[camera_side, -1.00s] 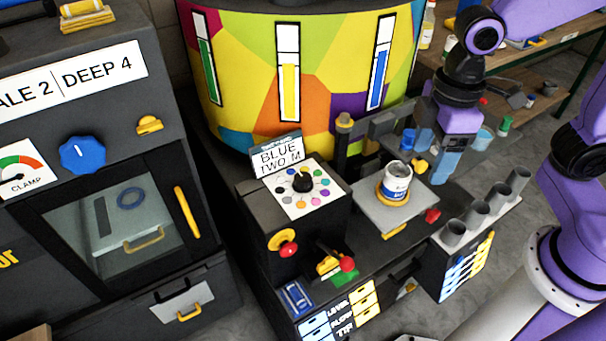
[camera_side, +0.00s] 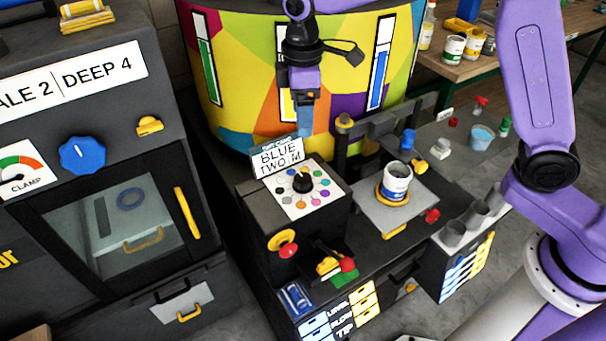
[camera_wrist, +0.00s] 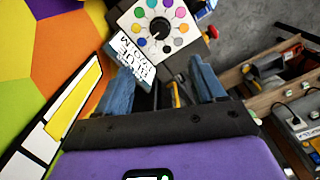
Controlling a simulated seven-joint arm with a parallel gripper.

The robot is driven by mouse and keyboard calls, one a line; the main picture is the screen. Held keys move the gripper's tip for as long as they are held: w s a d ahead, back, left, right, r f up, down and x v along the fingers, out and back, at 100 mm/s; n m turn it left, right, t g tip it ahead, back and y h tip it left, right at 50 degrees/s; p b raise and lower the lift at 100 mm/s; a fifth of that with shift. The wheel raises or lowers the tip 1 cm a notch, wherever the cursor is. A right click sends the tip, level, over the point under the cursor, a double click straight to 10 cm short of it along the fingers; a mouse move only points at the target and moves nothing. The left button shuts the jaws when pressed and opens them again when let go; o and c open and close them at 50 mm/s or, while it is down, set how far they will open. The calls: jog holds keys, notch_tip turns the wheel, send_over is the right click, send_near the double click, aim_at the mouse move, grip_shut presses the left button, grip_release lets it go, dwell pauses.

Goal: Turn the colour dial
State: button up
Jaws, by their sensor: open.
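The colour dial is a black knob (camera_side: 303,182) on a white panel (camera_side: 294,204) ringed with several coloured dots, on top of a dark box. It also shows at the top of the wrist view as a black knob (camera_wrist: 160,28) with a white pointer mark. A sign (camera_side: 277,158) reading "BLUE TWO M" stands behind the panel. My gripper (camera_side: 305,130) is above and behind the dial, pointing down close to the sign, apart from the knob. In the wrist view its blue fingers (camera_wrist: 165,85) are spread with nothing between them.
A paint can (camera_side: 397,182) stands on a grey platform right of the dial. A red-knobbed lever (camera_side: 347,265) and a red button (camera_side: 288,250) are in front. The multicoloured drum (camera_side: 235,105) is behind my gripper. A dark cabinet (camera_side: 120,200) stands to the left.

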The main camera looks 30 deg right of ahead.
aim_at(303, 177)
notch_tip(303, 177, down, 17)
jog(key=shift+f, duration=0.15)
dwell(0.5)
jog(key=c, duration=1.1)
